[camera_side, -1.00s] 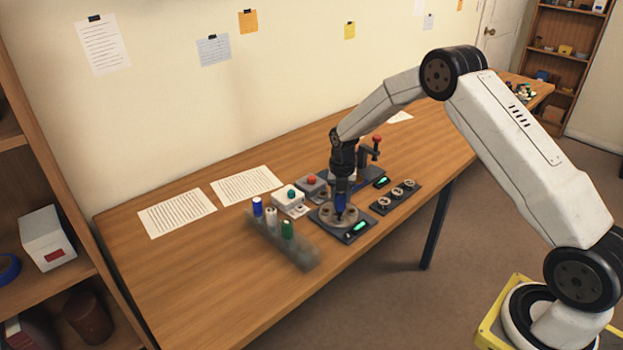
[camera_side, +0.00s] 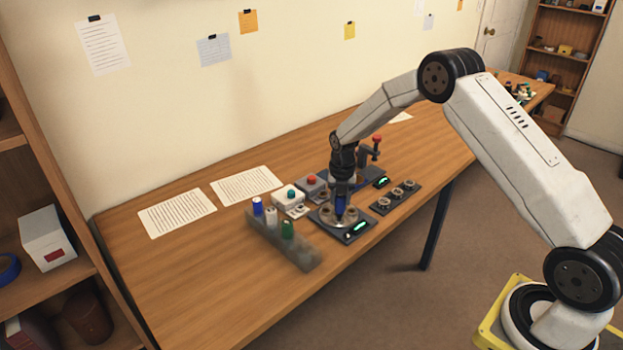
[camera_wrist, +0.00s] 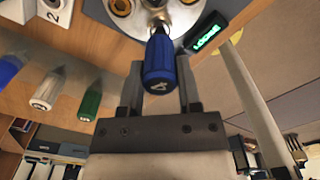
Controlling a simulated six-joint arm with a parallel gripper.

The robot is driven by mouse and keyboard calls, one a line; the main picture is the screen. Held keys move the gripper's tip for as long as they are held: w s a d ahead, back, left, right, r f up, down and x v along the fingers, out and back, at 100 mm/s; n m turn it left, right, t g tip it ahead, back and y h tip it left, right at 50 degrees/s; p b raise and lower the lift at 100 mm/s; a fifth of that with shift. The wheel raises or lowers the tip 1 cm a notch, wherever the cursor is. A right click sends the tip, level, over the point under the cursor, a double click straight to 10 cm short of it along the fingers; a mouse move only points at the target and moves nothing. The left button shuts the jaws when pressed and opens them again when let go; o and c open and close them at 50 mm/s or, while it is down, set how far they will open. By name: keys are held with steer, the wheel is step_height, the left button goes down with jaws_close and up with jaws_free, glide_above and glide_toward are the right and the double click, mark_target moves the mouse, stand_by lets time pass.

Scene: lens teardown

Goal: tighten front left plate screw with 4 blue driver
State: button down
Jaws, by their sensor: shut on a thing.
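My gripper (camera_wrist: 160,90) is shut on the blue driver (camera_wrist: 160,62), whose handle bears a 4 in the wrist view. In the side view my gripper (camera_side: 341,190) points down and holds the blue driver (camera_side: 340,206) upright over the round metal plate (camera_side: 326,216). The plate also shows at the top of the wrist view (camera_wrist: 185,14), with brass-coloured rings on it. The driver's tip reaches down to the plate; the screw under it is hidden, and I cannot tell whether they touch.
A grey rack (camera_side: 290,250) holds blue, white and green drivers left of the plate. Boxes with a green button (camera_side: 291,195) and a red button (camera_side: 311,181) stand behind. A dark tray (camera_side: 395,197) with several round parts lies right. The table's left front is clear.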

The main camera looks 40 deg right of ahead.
steer(key=shift+f, duration=0.35)
stand_by(0.4)
steer(key=shift+m, duration=3.6)
